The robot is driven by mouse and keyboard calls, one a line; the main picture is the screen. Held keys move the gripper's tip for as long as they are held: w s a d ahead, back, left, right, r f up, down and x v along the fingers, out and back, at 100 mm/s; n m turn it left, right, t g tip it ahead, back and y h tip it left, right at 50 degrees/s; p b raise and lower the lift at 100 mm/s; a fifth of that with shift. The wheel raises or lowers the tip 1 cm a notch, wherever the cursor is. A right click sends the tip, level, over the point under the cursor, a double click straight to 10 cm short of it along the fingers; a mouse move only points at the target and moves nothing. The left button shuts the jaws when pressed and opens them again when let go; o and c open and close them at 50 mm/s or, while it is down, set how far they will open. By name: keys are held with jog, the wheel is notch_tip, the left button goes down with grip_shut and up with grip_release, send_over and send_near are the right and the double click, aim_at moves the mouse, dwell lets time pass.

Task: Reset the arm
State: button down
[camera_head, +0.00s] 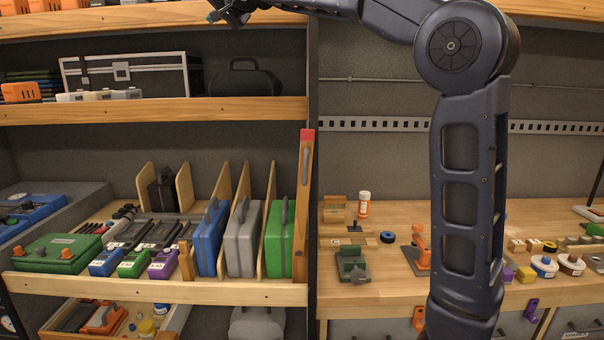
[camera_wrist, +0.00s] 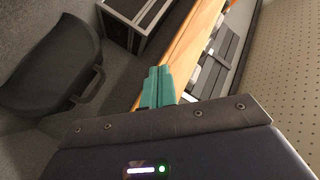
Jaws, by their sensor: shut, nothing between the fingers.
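My gripper (camera_head: 214,16) is at the top of the head view, at the left end of my raised arm, in front of the upper shelves. Its teal fingers (camera_wrist: 157,87) sit together in the wrist view, shut with nothing between them. No cord or cord hook can be made out clearly near the gripper.
A wooden shelf edge (camera_head: 150,110) carries a black silver-edged case (camera_head: 125,77) and a black bag (camera_head: 243,82). The lower shelf holds upright blue, grey and green cases. A wooden workbench (camera_head: 390,285) with small tools and spools stands right. Bare wall (camera_head: 365,65) lies behind my arm.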

jog(key=s+d+r+n+g+h, duration=0.1)
jog(key=s+d+r+n, duration=0.3)
jog(key=s+d, duration=0.75)
jog(key=s+d+r+n+g, duration=0.15)
jog(key=s+d+r, duration=0.5)
jog(key=d, duration=0.85)
jog(key=s+d+f+m+h, duration=0.15)
jog(key=d+f, duration=0.35)
jog(key=f, duration=0.5)
jog(key=w+d+f+m+h, duration=0.1)
jog(key=d+f+h, duration=0.3)
jog(key=f, duration=0.6)
jog(key=s+d+f+m+h, duration=0.1)
jog(key=d+f, duration=0.5)
jog(key=f, duration=0.5)
jog(key=s+d+f+m+g+h, duration=0.1)
jog(key=s+d+f, duration=0.2)
jog(key=f, duration=0.6)
jog(key=s+d+f+g+h, duration=0.1)
jog(key=s+d+f, duration=0.3)
jog(key=f, duration=0.5)
jog(key=s+d+f+m+g+h, duration=0.1)
jog(key=s+d+f+h, duration=0.1)
jog(key=f, duration=0.8)
jog(key=s+d, duration=0.1)
jog(key=d, duration=0.1)
jog(key=shift+s+d+m+g, duration=0.15)
jog(key=shift+d+m+g, duration=0.15)
jog(key=shift+d+g, duration=0.1)
